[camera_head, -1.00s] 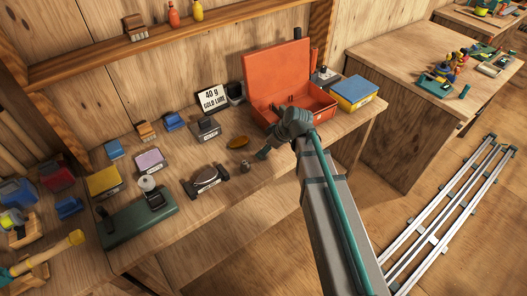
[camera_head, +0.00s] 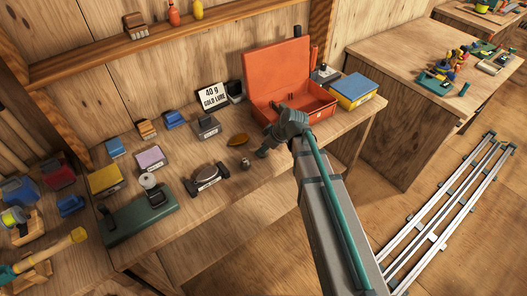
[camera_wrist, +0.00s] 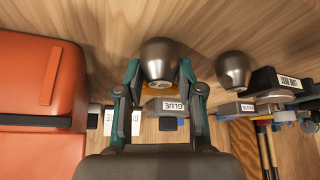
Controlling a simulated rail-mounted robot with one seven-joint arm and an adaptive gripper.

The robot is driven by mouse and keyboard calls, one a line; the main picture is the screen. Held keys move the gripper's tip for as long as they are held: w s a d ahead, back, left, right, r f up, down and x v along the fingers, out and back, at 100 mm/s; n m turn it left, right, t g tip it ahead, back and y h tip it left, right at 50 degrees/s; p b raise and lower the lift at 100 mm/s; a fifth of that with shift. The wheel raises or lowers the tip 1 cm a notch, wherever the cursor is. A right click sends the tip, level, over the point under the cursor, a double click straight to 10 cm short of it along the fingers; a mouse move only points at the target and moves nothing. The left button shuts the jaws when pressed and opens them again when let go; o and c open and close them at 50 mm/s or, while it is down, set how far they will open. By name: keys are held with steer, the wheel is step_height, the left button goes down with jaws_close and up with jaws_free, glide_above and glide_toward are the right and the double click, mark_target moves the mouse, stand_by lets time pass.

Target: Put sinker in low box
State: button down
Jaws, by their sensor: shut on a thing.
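My gripper (camera_wrist: 160,72) is shut on a grey rounded sinker (camera_wrist: 160,58) with a number on it, seen between its two green fingers in the wrist view. In the head view my gripper (camera_head: 264,151) is low over the bench in front of the open orange box (camera_head: 318,107), and the held sinker is hidden or too small to make out. A second grey sinker (camera_wrist: 234,70) stands apart to the right in the wrist view; a small grey one also shows left of my gripper in the head view (camera_head: 245,163). No box is readably marked low.
The orange box's raised lid (camera_head: 278,70) stands behind my gripper. A blue and yellow box (camera_head: 354,92) is to its right. A sign (camera_head: 212,97) leans at the back.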

steer(key=shift+r, duration=0.25)
